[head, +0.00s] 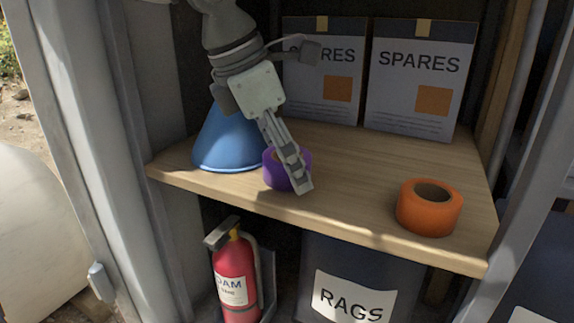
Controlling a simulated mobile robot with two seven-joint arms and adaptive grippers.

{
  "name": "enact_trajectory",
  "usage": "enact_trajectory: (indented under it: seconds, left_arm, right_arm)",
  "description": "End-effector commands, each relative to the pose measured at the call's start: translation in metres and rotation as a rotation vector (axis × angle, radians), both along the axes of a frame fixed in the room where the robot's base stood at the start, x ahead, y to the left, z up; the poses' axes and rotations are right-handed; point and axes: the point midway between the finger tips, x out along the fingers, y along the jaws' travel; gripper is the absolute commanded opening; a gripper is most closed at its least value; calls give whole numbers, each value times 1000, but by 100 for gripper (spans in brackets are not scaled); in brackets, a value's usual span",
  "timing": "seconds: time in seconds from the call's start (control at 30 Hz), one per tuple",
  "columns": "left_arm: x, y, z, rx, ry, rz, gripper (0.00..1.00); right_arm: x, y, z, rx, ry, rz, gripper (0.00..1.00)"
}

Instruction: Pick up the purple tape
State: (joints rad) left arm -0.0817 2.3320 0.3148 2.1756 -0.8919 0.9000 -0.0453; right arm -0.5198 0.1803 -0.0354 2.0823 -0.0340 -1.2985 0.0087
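The purple tape (273,175) lies on the wooden shelf (345,180), near its front edge. My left gripper (297,172) reaches down from the upper left, its fingers in front of the tape and hiding its middle and part of its right side. The fingers overlap from this angle, so I cannot tell whether they are open, shut, or touching the tape. My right gripper is not in view.
A blue funnel (227,140) stands left of the tape, close to it. An orange tape roll (430,208) sits at the right front. Two SPARES boxes (418,75) stand at the back. Below are a red fire extinguisher (233,272) and a RAGS bin (355,262).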

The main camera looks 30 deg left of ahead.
Motion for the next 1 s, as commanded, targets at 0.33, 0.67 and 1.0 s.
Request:
enact_trajectory:
  seconds: [0.33,0.67,1.0]
  left_arm:
    - [0,0,0,0,0,0,54]
    - [0,0,1,-1,-1,0,30]
    - [-2,-3,15,-1,-3,1,30]
  right_arm:
    - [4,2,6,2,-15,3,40]
    - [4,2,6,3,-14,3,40]
    - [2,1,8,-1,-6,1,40]
